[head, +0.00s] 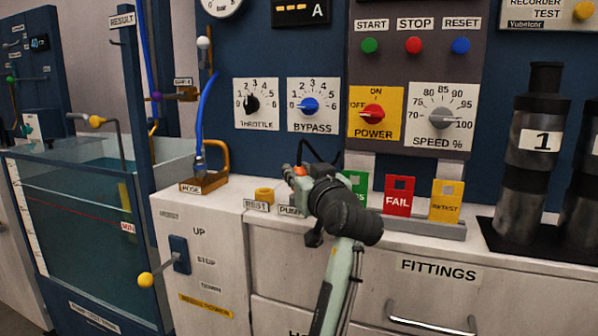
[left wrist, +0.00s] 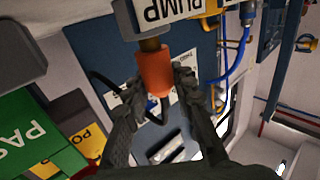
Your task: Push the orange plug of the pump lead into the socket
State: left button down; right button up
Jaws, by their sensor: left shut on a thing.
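The orange plug (left wrist: 155,70) is between the fingers of my left gripper (head: 301,178), which is shut on it. In the head view only a little of the orange plug (head: 300,170) shows, and my wrist covers much of this spot. In the left wrist view a short brown cylinder (left wrist: 150,44) lies between the plug's end and a block labelled PUMP (left wrist: 165,12). I cannot tell how far the plug is in the socket. The black lead (head: 318,149) arcs up behind the gripper. My right gripper is not in view.
A yellow ring holder (head: 264,194) stands by the REST label, left of the gripper. Green (head: 357,186), red FAIL (head: 399,196) and yellow (head: 446,200) cards stand close on the right. The control panel rises behind. A blue hose (head: 206,105) hangs at the left.

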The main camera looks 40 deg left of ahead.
aim_at(299, 166)
pick_arm(q)
jog(key=shift+f+b, duration=0.5)
jog(key=shift+f, duration=0.25)
jog(key=c, duration=1.2)
grip_release()
jog(key=shift+r, duration=0.1)
notch_tip(299, 166, up, 10)
jog(key=shift+f, duration=0.1)
